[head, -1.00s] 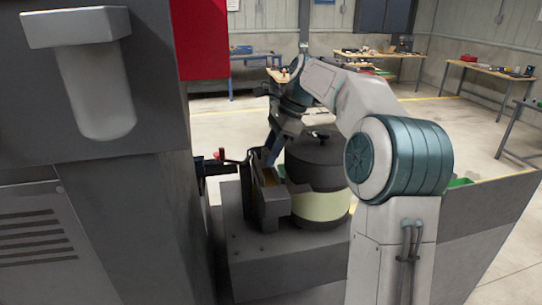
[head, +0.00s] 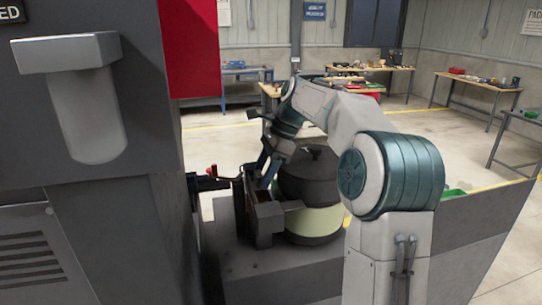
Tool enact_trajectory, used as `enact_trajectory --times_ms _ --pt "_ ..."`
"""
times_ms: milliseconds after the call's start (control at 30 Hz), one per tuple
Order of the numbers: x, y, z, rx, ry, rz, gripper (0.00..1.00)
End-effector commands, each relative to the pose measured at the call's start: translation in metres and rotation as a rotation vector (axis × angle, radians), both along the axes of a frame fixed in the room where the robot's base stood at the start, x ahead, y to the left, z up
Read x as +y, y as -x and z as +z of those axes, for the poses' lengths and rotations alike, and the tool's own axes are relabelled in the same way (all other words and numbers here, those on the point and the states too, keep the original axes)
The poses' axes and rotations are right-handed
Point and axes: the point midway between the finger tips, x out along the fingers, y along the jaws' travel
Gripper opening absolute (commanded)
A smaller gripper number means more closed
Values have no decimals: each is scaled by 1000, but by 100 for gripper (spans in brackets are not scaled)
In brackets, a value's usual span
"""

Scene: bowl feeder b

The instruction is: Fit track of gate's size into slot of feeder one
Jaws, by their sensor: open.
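The bowl feeder (head: 310,180) is a dark round drum with a pale green lower band and a knobbed lid, standing on a grey base. A dark upright slotted block (head: 264,217) stands at its left side, with a yellowish inside face. My gripper (head: 266,172) points down over this block, beside the drum. Its jaws are open, though the fingertips are small and partly hidden by the block. A small red part (head: 212,171) shows on a dark bracket to the left of the block. I cannot make out a separate track piece or the gate's size.
A large grey machine cabinet (head: 110,215) with a red panel (head: 192,50) fills the left side. A grey wall (head: 480,215) runs along the right, with a green item (head: 454,193) behind it. Workbenches (head: 370,68) stand at the back, with open floor before them.

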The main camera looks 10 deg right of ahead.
Motion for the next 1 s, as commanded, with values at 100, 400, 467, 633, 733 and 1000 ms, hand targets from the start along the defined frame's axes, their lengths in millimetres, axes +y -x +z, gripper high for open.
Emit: enact_trajectory --times_ms 100,400,467,633,733,1000 --pt "-6 -1 13 -3 0 0 58" --pt "-28 -1 62 0 -1 -1 58" --pt "-32 -1 71 -1 -1 0 58" --pt "-41 -1 90 0 -1 1 58" --pt "-44 -1 98 0 0 1 58" --pt "-48 0 105 2 0 1 58"
